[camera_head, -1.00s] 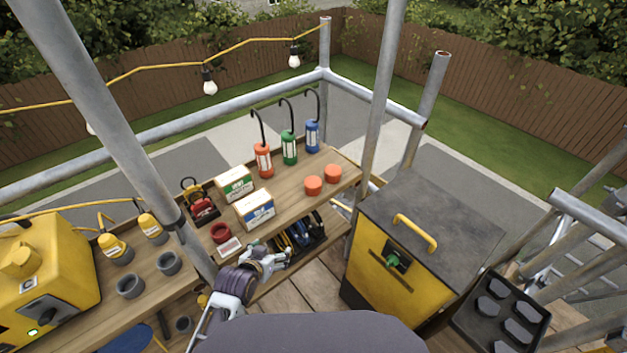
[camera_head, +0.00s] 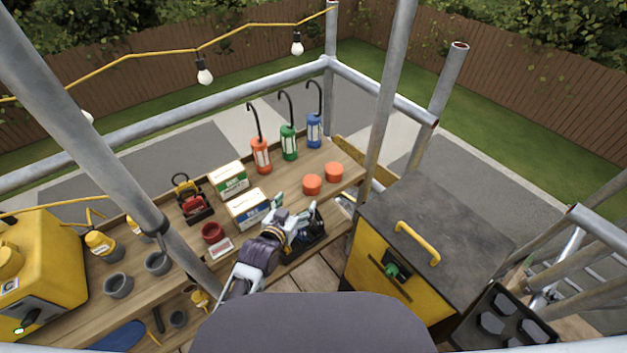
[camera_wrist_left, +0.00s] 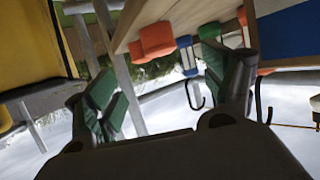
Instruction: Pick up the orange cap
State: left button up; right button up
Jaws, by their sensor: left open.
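Two short orange caps stand side by side on the wooden bench near its right end: a nearer cap (camera_head: 312,185) and a farther cap (camera_head: 333,172). In the left wrist view, which looks upside down, an orange cap (camera_wrist_left: 153,41) shows at the top, between the directions of the two green fingers. My left gripper (camera_head: 296,204) is open and empty, at the bench's front edge, short of the nearer cap and apart from it. Its spread green fingers also show in the left wrist view (camera_wrist_left: 168,92). My right gripper is out of view.
A white-blue box (camera_head: 248,207) stands just left of my gripper, with a white-green box (camera_head: 229,179) behind. A yellow cabinet (camera_head: 437,232) and a scaffold pole (camera_head: 383,110) are on the right.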

aim_at(309, 188)
pick_arm(q)
jog(key=shift+d, duration=0.1)
jog(key=shift+r, duration=0.1)
jog(key=shift+x, duration=3.95)
jog(key=shift+w+d+f, duration=0.15)
jog(key=shift+w+f, duration=0.05)
jog(key=shift+w, duration=0.15)
jog(key=shift+w, duration=0.1)
jog(key=shift+f+x, duration=0.2)
jog(key=shift+x, duration=2.3)
jog(key=shift+c, duration=0.5)
